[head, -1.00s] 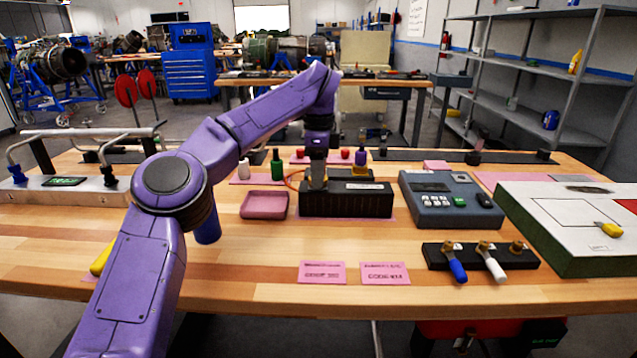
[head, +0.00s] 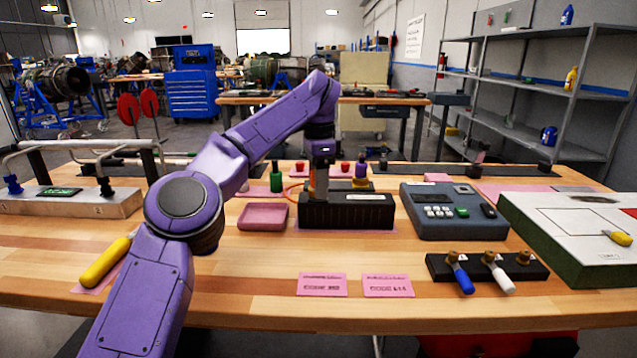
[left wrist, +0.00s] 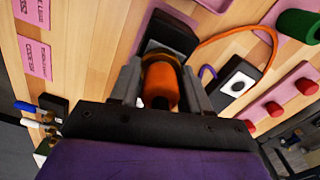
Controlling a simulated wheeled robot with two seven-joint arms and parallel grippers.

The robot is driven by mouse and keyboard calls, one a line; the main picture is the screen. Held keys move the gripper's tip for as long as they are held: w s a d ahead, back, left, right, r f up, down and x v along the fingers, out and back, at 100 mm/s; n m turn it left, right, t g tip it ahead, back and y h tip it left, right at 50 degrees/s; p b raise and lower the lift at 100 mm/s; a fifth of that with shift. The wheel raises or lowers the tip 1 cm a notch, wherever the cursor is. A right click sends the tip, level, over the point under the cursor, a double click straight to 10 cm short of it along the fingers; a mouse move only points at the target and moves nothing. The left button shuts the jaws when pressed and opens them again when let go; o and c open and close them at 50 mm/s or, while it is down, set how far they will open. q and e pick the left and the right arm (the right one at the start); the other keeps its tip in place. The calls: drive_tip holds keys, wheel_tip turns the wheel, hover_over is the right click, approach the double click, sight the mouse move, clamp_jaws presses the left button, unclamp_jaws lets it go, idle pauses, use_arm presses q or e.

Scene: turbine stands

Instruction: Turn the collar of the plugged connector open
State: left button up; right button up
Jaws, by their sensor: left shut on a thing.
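The plugged connector (left wrist: 160,92) has an orange body with a brass-coloured collar (left wrist: 158,58) around it, seen in the left wrist view. It stands at the black box (head: 346,213), near the box's left end in the head view. My left gripper (head: 319,194) reaches down to the box from above. In the left wrist view its two grey fingers (left wrist: 160,78) are closed on either side of the connector at its collar. The connector's lower end and its seat are mostly hidden. My right gripper is not in view.
An orange cable (left wrist: 238,37) curves beside the box. A pink tray (head: 263,216) is left of the box, and a grey keypad unit (head: 453,212) is right of it. Green (head: 276,178) and purple (head: 361,177) bottles stand behind. The bench front has two pink cards (head: 322,285).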

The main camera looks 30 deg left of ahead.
use_arm(q)
drive_tip(key=o, duration=1.1)
wheel_tip(320, 180, up, 11)
drive_tip(key=p, duration=0.7)
drive_tip(key=shift+f+p, duration=0.15)
drive_tip(key=shift+p, duration=0.15)
drive_tip(key=shift+f, duration=0.1)
